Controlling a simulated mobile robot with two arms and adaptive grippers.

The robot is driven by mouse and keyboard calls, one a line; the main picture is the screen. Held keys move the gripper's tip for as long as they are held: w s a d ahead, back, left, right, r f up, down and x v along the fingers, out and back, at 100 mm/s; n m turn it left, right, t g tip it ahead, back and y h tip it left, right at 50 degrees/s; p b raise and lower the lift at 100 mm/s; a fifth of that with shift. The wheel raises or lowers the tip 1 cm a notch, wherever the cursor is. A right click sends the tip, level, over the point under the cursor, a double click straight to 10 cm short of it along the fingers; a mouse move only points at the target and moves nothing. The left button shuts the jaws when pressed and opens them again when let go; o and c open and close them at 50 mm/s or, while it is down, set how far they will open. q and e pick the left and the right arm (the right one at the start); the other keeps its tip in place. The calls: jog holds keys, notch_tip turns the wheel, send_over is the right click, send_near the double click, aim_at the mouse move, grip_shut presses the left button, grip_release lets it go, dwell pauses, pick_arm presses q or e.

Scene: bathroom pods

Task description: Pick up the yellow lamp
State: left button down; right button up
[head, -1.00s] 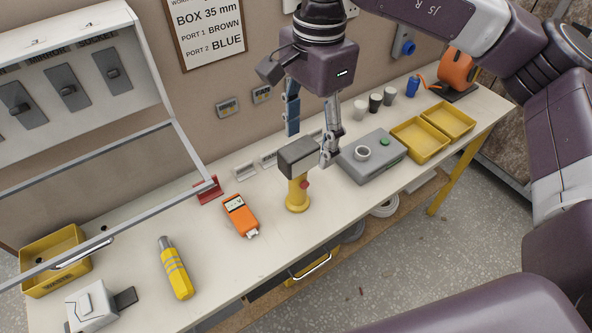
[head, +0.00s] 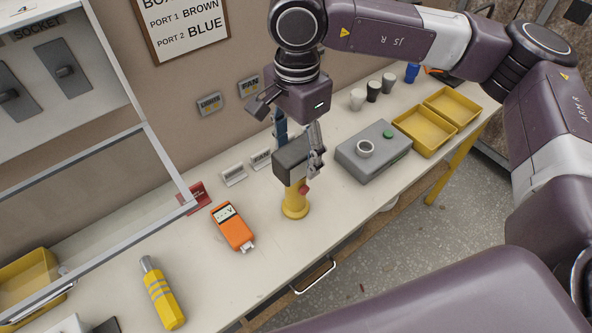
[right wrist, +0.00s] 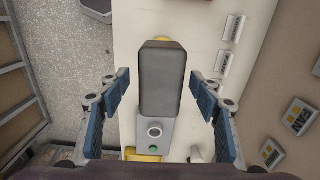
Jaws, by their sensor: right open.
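The yellow lamp (head: 295,204) stands upright on the bench, with a yellow base and stem, a red knob and a dark grey block-shaped head (head: 291,158). In the right wrist view the head (right wrist: 161,80) fills the middle and hides most of the stem. My right gripper (head: 298,148) is open and pointed down at the head, one finger on either side. In the right wrist view gaps show between the head and both blue finger pads. My left gripper is not in view.
A grey box with a green button (head: 374,152) stands right of the lamp, with yellow trays (head: 424,150) beyond. An orange meter (head: 232,228) and a yellow-and-grey torch (head: 162,295) lie left. Small label stands (head: 234,175) sit behind; a metal frame (head: 150,150) rises left.

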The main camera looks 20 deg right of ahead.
jog(key=shift+f, duration=0.6)
jog(key=shift+w+f, duration=0.15)
jog(key=shift+f, duration=0.2)
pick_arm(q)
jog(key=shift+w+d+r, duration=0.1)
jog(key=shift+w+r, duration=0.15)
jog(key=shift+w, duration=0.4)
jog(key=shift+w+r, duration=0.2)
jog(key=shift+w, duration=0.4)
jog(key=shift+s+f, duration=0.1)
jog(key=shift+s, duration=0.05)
pick_arm(e)
jog(key=shift+f, duration=0.15)
pick_arm(q)
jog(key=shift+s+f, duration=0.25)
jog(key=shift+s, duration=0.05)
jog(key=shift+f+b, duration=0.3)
jog(key=shift+b, duration=0.2)
pick_arm(e)
jog(key=shift+f, duration=0.15)
jog(key=shift+c, duration=0.3)
grip_shut()
